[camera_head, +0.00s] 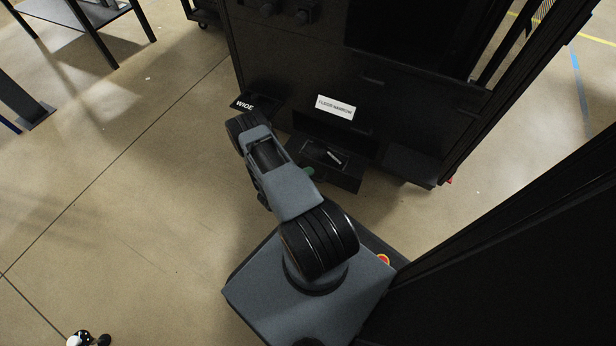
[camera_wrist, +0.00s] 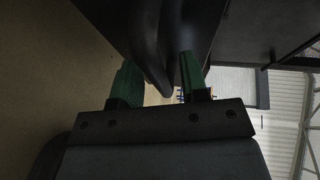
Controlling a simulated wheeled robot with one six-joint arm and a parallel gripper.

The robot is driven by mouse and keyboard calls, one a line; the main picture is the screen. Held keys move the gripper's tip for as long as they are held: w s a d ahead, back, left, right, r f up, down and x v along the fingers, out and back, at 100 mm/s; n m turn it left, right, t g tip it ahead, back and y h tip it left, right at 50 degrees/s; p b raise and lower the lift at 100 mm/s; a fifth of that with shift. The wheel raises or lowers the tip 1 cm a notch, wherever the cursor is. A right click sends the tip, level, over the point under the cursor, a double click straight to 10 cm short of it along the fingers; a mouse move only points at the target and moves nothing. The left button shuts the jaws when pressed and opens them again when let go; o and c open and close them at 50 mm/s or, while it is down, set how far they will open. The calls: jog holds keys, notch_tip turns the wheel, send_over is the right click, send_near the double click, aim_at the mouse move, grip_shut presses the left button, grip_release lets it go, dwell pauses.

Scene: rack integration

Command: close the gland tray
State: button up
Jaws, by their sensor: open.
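A black open tray (camera_head: 345,178), which I take to be the gland tray, juts out from the foot of the black rack. It holds a small pale item (camera_head: 335,156), and a white label (camera_head: 336,107) reading "FLOOR NARROW" sits above and behind it. My gripper is at the tray's left front, with a green fingertip (camera_head: 308,171) beside it; my arm hides part of that side. In the wrist view my gripper (camera_wrist: 160,78) has its two green fingers apart. A dark curved bar (camera_wrist: 150,50) shows between them; whether they touch it I cannot tell.
The black rack (camera_head: 320,60) rises behind the tray. A dark piece labelled "WIDE" (camera_head: 245,103) juts out to the left, close to my arm. A tall black panel (camera_head: 530,240) stands at the right. The floor (camera_head: 130,210) at the left is mostly clear.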

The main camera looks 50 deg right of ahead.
jog(key=shift+d, duration=0.1)
jog(key=shift+c, duration=0.4)
grip_shut()
